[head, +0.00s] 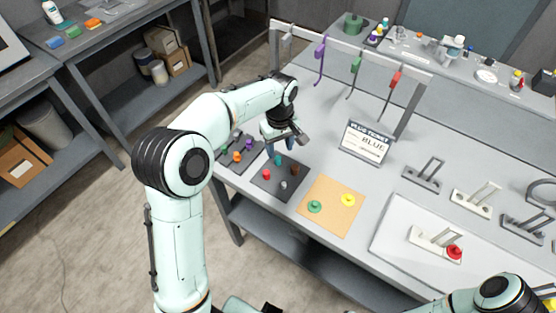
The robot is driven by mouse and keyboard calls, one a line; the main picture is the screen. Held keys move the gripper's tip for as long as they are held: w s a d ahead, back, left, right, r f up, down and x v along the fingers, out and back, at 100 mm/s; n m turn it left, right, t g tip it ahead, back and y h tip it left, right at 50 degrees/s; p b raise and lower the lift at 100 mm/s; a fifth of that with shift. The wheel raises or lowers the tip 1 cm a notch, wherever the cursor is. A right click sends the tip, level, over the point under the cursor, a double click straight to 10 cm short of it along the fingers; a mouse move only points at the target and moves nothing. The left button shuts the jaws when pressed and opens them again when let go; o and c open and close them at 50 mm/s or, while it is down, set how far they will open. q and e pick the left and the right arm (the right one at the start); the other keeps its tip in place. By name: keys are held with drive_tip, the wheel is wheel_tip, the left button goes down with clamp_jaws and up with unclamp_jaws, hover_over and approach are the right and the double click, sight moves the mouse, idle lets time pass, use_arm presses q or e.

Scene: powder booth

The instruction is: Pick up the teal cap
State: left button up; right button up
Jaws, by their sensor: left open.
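The teal cap (278,159) is a small upright piece at the back of a dark square mat (266,186) on the grey table. A red cap (266,174), a brown cap (295,170) and a pale grey cap (283,185) stand on the same mat. My left gripper (289,147) is open, with its fingers pointing down above the mat's back edge, close to the teal cap. It looks empty; the exact gap to the cap cannot be told. My right arm shows at the bottom right, but its gripper is out of view.
A second dark mat (229,160) with orange and purple caps lies to the left. A tan mat (325,222) with green and yellow discs lies to the right. Behind stand a sign reading BLUE (366,142) and a rack (350,44) with hanging hooks. Metal fixtures stand at right.

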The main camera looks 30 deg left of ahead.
sight(278, 157)
use_arm(q)
drive_tip(key=f, duration=0.4)
drive_tip(key=shift+a+f, duration=0.25)
drive_tip(key=shift+f, duration=0.05)
drive_tip(key=shift+c, duration=0.4)
clamp_jaws()
drive_tip(key=shift+r, duration=0.15)
